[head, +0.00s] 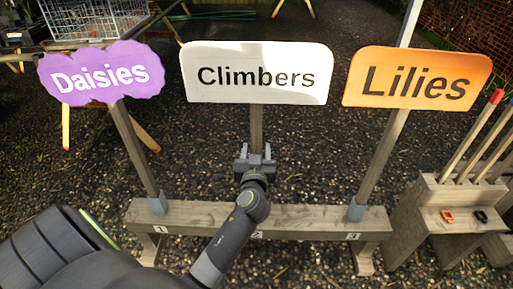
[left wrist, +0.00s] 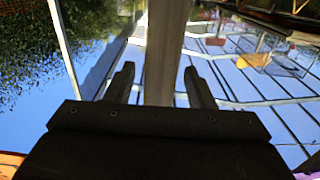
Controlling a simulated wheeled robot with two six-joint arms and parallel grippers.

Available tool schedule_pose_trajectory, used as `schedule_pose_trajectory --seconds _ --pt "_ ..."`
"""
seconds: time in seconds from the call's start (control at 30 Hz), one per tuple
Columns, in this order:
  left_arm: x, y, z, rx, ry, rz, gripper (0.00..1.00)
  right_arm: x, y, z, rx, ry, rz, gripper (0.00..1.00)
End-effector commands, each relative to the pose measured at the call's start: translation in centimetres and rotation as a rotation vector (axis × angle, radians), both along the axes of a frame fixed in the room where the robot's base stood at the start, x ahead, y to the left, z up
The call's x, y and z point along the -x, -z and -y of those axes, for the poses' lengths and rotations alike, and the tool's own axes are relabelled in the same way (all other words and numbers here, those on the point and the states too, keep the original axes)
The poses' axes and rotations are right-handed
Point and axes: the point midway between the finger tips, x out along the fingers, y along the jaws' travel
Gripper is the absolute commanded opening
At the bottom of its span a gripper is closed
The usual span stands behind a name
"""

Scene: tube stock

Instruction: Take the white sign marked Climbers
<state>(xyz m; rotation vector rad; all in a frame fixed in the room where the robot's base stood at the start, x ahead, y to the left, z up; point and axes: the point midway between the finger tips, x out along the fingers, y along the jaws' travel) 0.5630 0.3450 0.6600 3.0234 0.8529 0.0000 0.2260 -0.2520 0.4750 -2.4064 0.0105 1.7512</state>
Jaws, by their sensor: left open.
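The white Climbers sign (head: 258,73) stands upright in the middle of the head view, on a wooden post (head: 256,128) rising from a beam (head: 300,218). My left gripper (head: 256,153) is at this post, below the board, with its fingers open. In the left wrist view the post (left wrist: 166,45) runs between the two spread fingers (left wrist: 160,85), with a gap on each side. The gripper and forearm hide the post's foot. My right gripper is not in view.
The purple Daisies sign (head: 100,73) stands left and the orange Lilies sign (head: 417,79) right, both on posts in the same beam. A wooden rack (head: 432,205) with several sticks stands at the far right. A wire crate (head: 95,18) is behind, at upper left.

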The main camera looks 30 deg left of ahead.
Motion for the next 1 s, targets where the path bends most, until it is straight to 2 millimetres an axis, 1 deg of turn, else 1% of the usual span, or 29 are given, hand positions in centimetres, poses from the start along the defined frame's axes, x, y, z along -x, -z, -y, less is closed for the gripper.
schedule_pose_trajectory --seconds 0.17,0.87,1.0 --pt "0.0 -0.02 0.0 0.0 0.0 0.0 0.48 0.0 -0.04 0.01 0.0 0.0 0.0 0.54" --pt "0.03 0.0 0.02 0.0 0.0 0.0 0.03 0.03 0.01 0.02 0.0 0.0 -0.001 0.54" --pt "-0.01 -0.49 0.04 -0.001 0.001 0.004 0.02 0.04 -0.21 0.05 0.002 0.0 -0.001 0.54"
